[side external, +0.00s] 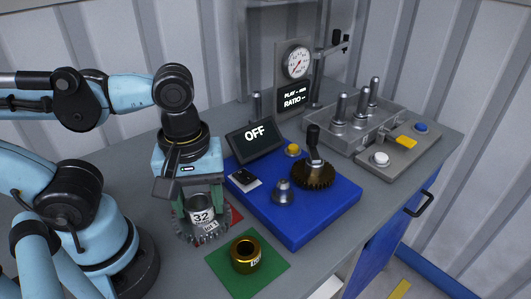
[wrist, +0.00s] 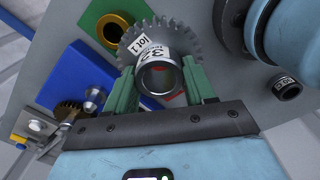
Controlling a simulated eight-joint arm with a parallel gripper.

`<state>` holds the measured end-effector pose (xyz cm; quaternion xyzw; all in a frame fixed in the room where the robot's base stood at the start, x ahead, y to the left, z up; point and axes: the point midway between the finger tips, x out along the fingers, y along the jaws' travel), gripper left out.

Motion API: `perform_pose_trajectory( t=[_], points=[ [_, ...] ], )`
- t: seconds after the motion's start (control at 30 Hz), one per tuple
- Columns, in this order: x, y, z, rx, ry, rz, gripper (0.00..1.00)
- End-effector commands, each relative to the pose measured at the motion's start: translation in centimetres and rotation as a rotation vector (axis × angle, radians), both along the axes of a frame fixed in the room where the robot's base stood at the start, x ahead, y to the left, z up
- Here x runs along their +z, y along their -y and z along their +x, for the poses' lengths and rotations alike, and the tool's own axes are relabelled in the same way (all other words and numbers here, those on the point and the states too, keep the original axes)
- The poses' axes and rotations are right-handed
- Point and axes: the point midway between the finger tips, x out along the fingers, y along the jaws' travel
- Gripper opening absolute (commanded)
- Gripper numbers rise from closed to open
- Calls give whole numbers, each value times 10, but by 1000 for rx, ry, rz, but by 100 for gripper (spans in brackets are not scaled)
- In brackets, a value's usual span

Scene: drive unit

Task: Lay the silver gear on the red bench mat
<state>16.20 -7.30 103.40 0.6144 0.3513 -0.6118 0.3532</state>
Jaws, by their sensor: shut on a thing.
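The silver gear (side external: 188,236) has a toothed rim and a raised hub labelled 32. It also shows in the wrist view (wrist: 190,42). My gripper (side external: 200,214) is shut on the gear's hub, with a green finger on each side of it. In the wrist view, my gripper (wrist: 158,68) points at the gear from below in the picture. The red bench mat (side external: 236,214) is mostly hidden under the gear; a corner shows at its right. A bit of red shows through the hub's bore. I cannot tell whether the gear touches the mat.
A brass collar (side external: 246,254) sits on a green mat (side external: 273,269) in front. The blue drive base (side external: 325,217) bears a bronze gear (side external: 316,175), a bare silver post (side external: 283,192) and an OFF display (side external: 254,136). A grey rack (side external: 350,133) with posts stands behind right.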

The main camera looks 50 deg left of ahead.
Motion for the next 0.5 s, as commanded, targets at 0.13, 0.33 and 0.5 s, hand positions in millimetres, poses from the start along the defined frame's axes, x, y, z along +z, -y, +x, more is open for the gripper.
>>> perform_pose_trajectory(
  t=[0.13, 0.33, 0.5],
  points=[
    [-12, -19, 10, 8, 0, 0, 27],
    [-29, -45, 22, 7, 0, 0, 27],
    [-44, -67, 33, 6, 0, 0, 27]
  ],
)
